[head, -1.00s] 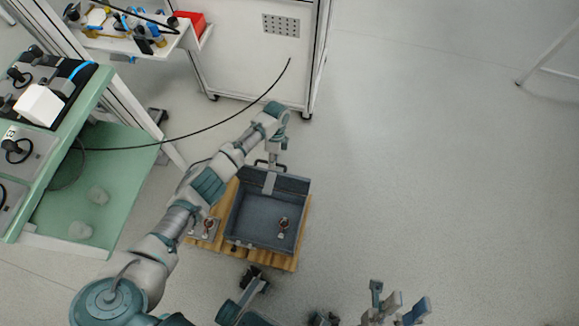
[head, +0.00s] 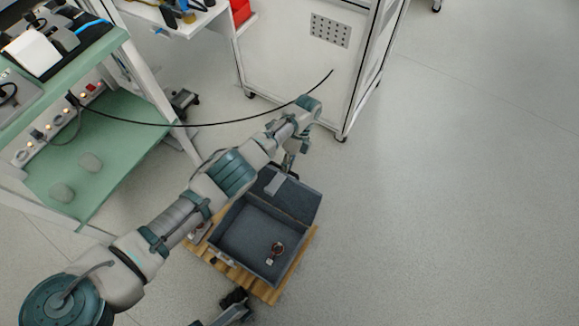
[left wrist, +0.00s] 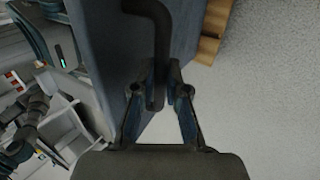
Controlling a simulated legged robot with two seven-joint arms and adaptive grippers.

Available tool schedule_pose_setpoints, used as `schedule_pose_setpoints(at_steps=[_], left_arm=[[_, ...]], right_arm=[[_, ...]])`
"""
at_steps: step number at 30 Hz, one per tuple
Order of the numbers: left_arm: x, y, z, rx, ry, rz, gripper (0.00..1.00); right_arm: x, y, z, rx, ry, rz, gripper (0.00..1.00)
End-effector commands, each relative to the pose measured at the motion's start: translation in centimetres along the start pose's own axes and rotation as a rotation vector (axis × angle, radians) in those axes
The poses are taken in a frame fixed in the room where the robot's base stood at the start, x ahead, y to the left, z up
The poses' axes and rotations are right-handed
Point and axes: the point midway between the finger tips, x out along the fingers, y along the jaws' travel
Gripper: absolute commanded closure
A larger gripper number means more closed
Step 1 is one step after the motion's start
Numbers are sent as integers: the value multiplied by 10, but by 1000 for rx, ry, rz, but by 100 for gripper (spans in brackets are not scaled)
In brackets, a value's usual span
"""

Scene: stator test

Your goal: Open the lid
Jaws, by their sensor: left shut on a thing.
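A grey-blue open box (head: 238,228) stands on the floor on a wooden pallet. Its lid (head: 300,203) is raised at the far side and leans back, away from the opening. My left gripper (head: 291,163) is at the lid's upper edge. In the left wrist view, my left gripper (left wrist: 160,88) is shut on a dark bent handle (left wrist: 158,30). Inside the box lies a small copper-coloured part (head: 277,247) with a white piece.
The wooden pallet (head: 262,288) sticks out around the box. A green bench (head: 105,150) with equipment stands at left. A white cabinet (head: 300,75) is behind the box, with a black cable (head: 200,124) hanging in front. The floor at right is clear.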

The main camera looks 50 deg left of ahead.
Motion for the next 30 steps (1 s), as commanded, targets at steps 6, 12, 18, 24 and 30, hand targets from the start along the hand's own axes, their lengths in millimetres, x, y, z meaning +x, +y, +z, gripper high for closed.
schedule_pose_setpoints(at_steps=[6,12,18,24,30], left_arm=[[-2,0,-2,2,2,-4,100],[-2,0,-2,3,3,-4,61],[-1,0,-3,4,3,-4,61],[-1,0,-3,5,4,-4,61],[-6,2,0,-2,5,-27,61]], right_arm=[[-1,1,5,1,-5,2,60],[0,1,5,1,-4,2,60],[-1,1,5,1,-6,2,60],[0,0,0,0,-1,-1,60],[11,-2,-7,-1,17,-6,60]])
